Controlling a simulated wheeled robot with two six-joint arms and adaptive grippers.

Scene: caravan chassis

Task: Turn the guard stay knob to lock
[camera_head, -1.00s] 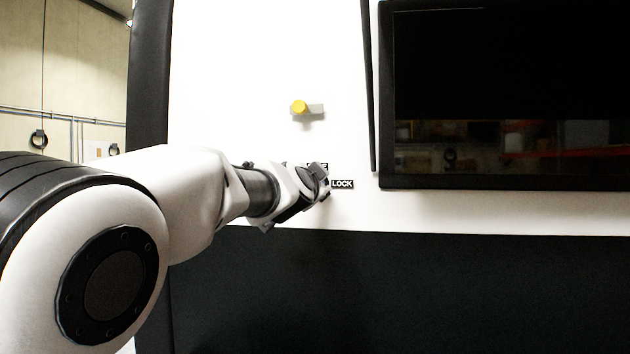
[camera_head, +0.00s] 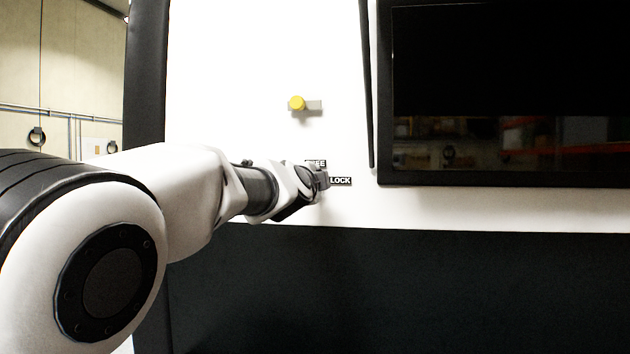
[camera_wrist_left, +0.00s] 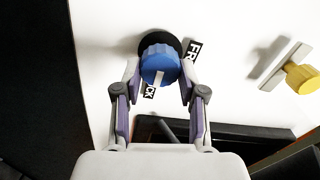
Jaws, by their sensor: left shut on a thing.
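The guard stay knob (camera_wrist_left: 160,63) is blue with a white stripe and sits on a black round base on the white panel, in the left wrist view. Its stripe points down towards the LOCK label (camera_wrist_left: 149,91), which is partly covered. The FREE label (camera_wrist_left: 193,50) is beside the knob at upper right. My left gripper (camera_wrist_left: 160,82) has a finger on each side of the knob and is shut on it. In the head view my left gripper (camera_head: 320,180) hides the knob, just left of the LOCK label (camera_head: 341,181). My right gripper is not in view.
A yellow knob (camera_head: 298,103) on a grey bar (camera_head: 314,106) sticks out of the panel above; the yellow knob also shows at the right of the wrist view (camera_wrist_left: 303,78). A dark framed window (camera_head: 500,100) is to the right. The lower panel (camera_head: 420,290) is dark.

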